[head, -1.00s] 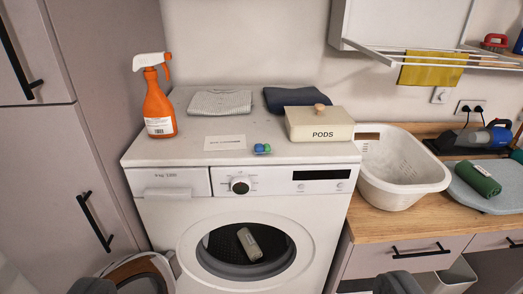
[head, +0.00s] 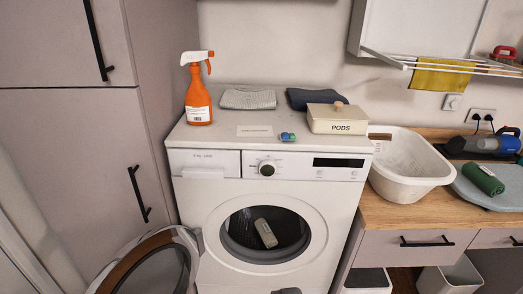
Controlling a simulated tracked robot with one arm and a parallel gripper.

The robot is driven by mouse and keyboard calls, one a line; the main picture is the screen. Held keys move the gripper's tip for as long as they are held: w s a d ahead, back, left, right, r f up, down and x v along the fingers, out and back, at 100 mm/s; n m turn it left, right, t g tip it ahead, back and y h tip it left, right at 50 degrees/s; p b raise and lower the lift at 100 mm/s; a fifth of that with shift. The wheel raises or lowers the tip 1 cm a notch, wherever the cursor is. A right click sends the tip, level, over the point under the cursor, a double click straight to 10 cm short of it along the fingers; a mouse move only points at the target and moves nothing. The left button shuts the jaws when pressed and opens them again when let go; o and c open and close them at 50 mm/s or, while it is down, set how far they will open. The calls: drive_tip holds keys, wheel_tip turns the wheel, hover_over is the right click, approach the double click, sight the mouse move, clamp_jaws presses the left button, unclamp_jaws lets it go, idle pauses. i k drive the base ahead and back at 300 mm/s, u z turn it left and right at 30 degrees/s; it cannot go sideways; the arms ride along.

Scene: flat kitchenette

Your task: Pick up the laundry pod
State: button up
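The laundry pod (head: 287,137) is a small blue and green piece. It lies on top of the white washing machine (head: 340,192), near its front edge, to the right of a flat white card (head: 255,131). A cream box (head: 338,119) marked PODS, with a wooden knob on its lid, stands behind and to the right of it. Only a small dark tip of my gripper (head: 287,291) shows at the bottom edge, well below the pod and apart from it. The rest of the gripper is out of frame, so its opening is unclear.
An orange spray bottle (head: 199,96) and folded grey (head: 248,99) and dark blue (head: 314,98) cloths stand around the machine top. The round machine door (head: 154,268) hangs open at lower left. A white basket (head: 412,170) stands right, below a drying rack (head: 440,65).

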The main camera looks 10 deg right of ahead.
sight(284, 136)
drive_tip(key=u, duration=0.4)
drive_tip(key=k, duration=0.95)
drive_tip(key=z, duration=0.2)
drive_tip(key=i, duration=0.8)
drive_tip(key=z, duration=0.45)
drive_tip(key=i, duration=1.2)
drive_tip(key=u, duration=0.55)
